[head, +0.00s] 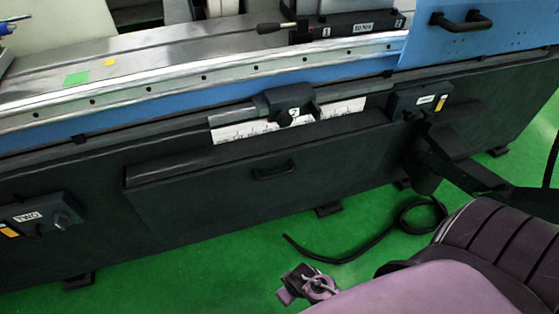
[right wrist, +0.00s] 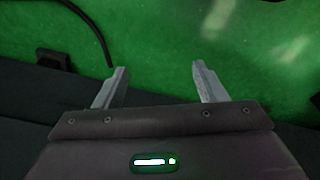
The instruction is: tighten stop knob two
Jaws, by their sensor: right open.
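Stop knob two (head: 285,119) is a small dark knob under a dark stop block (head: 288,98) marked "2". The block sits on the rail along the front of the grinder, above a white scale (head: 238,130). My right gripper (right wrist: 158,70) is open and empty in the right wrist view, with its two grey fingers apart over the green floor. In the head view my right arm comes in at the lower right, well below and apart from the knob. My left gripper is not in view.
A dark panel with a handle (head: 274,171) lies below the scale. Control boxes stand at the left (head: 40,213) and right (head: 420,100) of the machine front. A black cable (head: 352,255) lies on the green floor (head: 190,270). The space before the knob looks clear.

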